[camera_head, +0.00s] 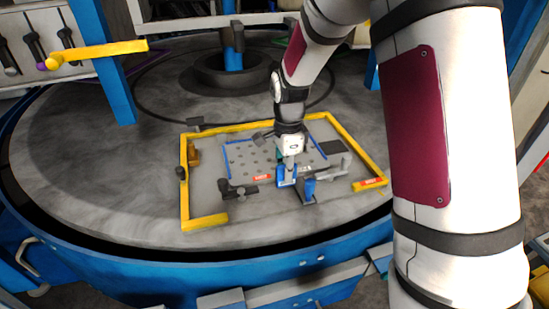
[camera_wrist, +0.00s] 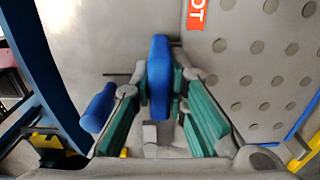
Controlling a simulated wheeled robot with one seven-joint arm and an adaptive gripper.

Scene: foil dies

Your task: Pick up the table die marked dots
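An upright blue block (camera_wrist: 159,75) stands between my finger pads in the wrist view, with both pads against its sides or very nearly so. My gripper (camera_wrist: 160,92) points down at it. In the head view, my gripper (camera_head: 288,163) is low over the board, with this blue block (camera_head: 287,178) at its fingertips. A second blue block (camera_head: 308,187) stands close by to the right on a grey bracket; a rounded blue piece (camera_wrist: 99,108) shows left of my fingers in the wrist view. No dots mark can be read on either block.
A yellow frame (camera_head: 205,221) borders the work area on the round grey table (camera_head: 120,180). A plate with holes (camera_wrist: 255,80) lies beside the gripper. Dark clamp-like parts (camera_head: 238,190) sit left of the gripper.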

